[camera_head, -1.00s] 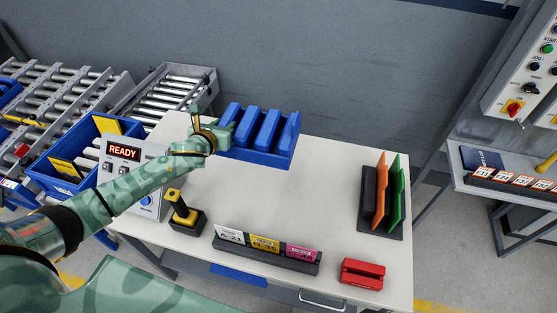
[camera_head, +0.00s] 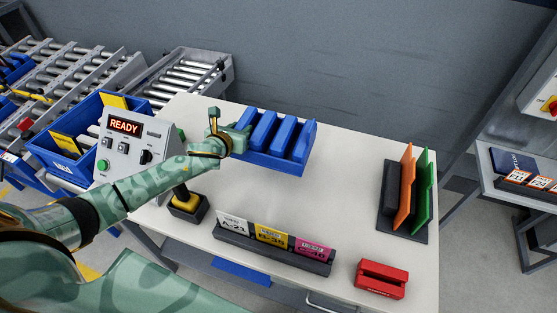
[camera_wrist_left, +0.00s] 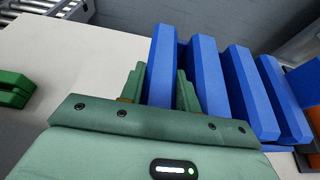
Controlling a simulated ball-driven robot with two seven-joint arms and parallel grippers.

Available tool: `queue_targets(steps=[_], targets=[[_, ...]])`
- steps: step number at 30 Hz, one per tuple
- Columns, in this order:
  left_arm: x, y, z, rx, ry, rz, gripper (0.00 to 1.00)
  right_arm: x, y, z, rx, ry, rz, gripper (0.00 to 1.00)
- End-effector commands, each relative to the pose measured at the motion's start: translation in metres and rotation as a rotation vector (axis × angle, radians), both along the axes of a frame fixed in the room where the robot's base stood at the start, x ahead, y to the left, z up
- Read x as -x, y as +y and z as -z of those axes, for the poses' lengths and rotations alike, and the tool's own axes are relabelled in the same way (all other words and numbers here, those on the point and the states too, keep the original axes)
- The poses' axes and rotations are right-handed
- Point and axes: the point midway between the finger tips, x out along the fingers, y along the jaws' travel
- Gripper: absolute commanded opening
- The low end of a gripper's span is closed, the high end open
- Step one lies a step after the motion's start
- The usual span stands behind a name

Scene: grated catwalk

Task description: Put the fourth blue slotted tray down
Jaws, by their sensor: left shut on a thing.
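The blue slotted tray (camera_head: 278,160) is at the back left part of the white table in the head view. It has several upright blue walls with slots between them. My left gripper (camera_head: 240,140) is shut on the tray's left end wall. In the left wrist view, the fingers (camera_wrist_left: 160,92) straddle the first wall of the tray (camera_wrist_left: 208,80). The tray looks about level. I cannot tell whether its underside touches the table or is just above it. My right gripper is in neither view.
The white table (camera_head: 330,190) is clear between the tray and a dark rack (camera_head: 390,225) with orange and green plates. A label holder (camera_head: 270,250), a red block (camera_head: 381,278) and a yellow-black device (camera_head: 186,205) line the front. A READY panel (camera_head: 125,145) stands left.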

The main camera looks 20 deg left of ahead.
Motion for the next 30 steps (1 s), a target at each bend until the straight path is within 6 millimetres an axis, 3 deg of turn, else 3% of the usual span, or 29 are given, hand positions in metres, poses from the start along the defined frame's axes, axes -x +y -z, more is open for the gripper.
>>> queue_targets(steps=[1,4,11,16,28,29,30], targets=[[0.000,-0.001,0.016,0.004,0.003,-0.002,0.00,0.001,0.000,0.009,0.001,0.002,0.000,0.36],[0.000,-0.001,0.037,0.004,0.003,-0.002,0.00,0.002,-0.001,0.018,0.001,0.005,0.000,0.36],[0.000,-0.001,0.062,0.003,0.001,-0.001,0.00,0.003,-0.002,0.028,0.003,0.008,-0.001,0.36],[0.000,-0.001,0.090,0.003,0.003,-0.002,0.00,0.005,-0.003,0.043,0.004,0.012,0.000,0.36],[0.000,0.000,0.096,0.000,0.000,0.000,0.00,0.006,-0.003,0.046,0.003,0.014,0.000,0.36],[0.000,0.000,0.096,-0.001,0.002,0.000,0.40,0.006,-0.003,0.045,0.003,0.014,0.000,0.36],[0.001,0.000,0.096,-0.001,0.002,0.000,0.52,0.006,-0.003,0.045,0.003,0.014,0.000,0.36]])
